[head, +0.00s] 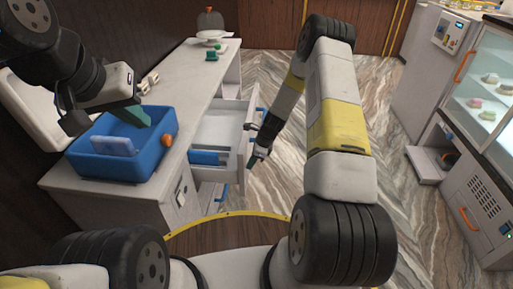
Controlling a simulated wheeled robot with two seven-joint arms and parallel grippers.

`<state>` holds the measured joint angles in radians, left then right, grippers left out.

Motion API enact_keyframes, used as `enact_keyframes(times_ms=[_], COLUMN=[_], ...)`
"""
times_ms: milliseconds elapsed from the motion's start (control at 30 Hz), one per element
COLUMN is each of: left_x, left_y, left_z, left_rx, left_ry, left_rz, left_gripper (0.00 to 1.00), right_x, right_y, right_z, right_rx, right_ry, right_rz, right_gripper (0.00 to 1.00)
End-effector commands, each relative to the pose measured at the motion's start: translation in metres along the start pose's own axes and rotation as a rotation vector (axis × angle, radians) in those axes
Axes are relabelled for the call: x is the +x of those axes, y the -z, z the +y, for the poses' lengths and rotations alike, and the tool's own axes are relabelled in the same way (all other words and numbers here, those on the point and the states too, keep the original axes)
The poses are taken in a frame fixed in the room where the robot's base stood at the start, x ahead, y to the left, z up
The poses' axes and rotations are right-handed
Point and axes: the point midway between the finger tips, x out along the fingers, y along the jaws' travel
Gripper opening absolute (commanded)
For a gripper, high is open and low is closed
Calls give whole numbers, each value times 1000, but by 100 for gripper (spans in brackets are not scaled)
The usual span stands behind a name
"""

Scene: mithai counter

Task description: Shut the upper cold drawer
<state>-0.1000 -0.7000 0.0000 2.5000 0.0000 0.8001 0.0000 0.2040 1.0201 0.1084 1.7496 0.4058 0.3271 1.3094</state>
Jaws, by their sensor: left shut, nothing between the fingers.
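The upper cold drawer (220,126) is pulled out from the counter, its pale inside showing, with a blue item (205,157) at its near side. My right gripper (257,158) is by the outer face of the drawer front, pointing down. I cannot tell whether it touches the front or whether its jaws are open. My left gripper (134,116) is shut and empty, above the blue crate and away from the drawer. Part of the drawer front is hidden behind my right gripper.
The blue crate (150,168) stands on the white counter (180,92), with a light blue item inside. A scale with a pan (210,35) is at the counter's far end. A glass display case (485,90) stands at right. The marble floor between is clear.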

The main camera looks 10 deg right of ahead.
Motion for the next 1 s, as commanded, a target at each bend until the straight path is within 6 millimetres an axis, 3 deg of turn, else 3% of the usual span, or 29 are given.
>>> enact_keyframes(times_ms=[200,1000], left_x=[0,0], left_y=[0,0], left_z=[0,0], left_rx=[0,0], left_ry=[0,0], left_rz=[0,0], left_gripper=[0,0], right_x=[17,70], right_y=[-42,-176], right_z=[2,1], right_rx=[-6,-4], right_ry=[-4,-2], right_rz=[-2,-1], right_gripper=[0,0])
